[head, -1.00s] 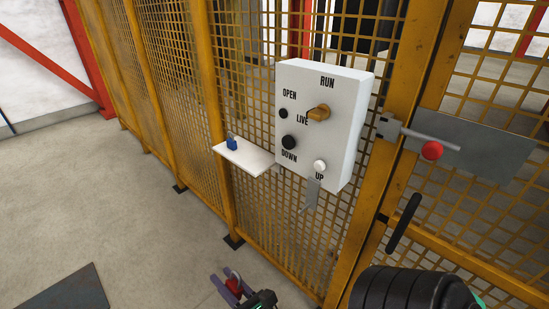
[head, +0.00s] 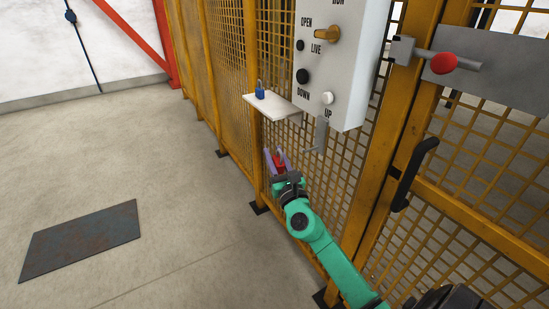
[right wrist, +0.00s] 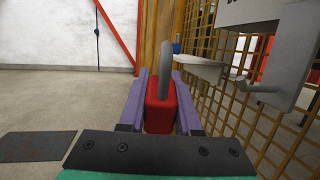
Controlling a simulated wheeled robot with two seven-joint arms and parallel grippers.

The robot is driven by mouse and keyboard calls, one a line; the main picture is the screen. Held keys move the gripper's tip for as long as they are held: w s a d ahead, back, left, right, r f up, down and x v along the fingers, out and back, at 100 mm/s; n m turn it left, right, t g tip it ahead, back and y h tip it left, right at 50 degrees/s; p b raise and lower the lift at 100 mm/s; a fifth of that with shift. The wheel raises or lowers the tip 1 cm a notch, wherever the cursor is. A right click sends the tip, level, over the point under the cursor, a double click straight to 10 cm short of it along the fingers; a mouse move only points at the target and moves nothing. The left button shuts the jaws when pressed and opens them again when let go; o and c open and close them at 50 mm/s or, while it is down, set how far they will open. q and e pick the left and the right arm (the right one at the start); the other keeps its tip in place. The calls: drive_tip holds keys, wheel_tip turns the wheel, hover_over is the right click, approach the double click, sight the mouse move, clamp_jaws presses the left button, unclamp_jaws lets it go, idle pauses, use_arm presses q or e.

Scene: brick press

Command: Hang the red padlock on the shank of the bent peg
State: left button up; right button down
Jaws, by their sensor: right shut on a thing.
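The red padlock (head: 280,161) is held low in front of the mesh fence, its grey shackle upward. My right gripper (head: 277,159) is shut on it; in the right wrist view the purple fingers (right wrist: 160,82) clasp both sides of the red body (right wrist: 160,108). The grey shackle (right wrist: 166,52) stands up and looks closed on the visible side. The bent peg (head: 313,149) juts from a grey plate under the control box, above and right of the padlock. In the right wrist view the peg (right wrist: 262,88) lies right of the shackle, apart from it. My left gripper is out of view.
A white shelf (head: 270,107) with a blue padlock (head: 260,92) sticks out above my right gripper. The control box (head: 338,60) and yellow mesh fence (head: 352,165) stand close on the right. A black handle (head: 414,173) is further right. Open floor (head: 170,190) lies left.

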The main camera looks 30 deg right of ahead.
drive_tip(key=shift+d+f, duration=0.1)
drive_tip(key=shift+d+f+b, duration=0.1)
drive_tip(key=shift+d+b, duration=0.15)
drive_tip(key=shift+b, duration=0.05)
drive_tip(key=d+b, duration=0.2)
drive_tip(key=d, duration=0.1)
drive_tip(key=d+f+b, duration=0.1)
drive_tip(key=d+b, duration=0.1)
drive_tip(key=d, duration=0.1)
drive_tip(key=d+b, duration=0.3)
drive_tip(key=shift+s+d+f, duration=0.15)
drive_tip(key=shift+d+f, duration=0.15)
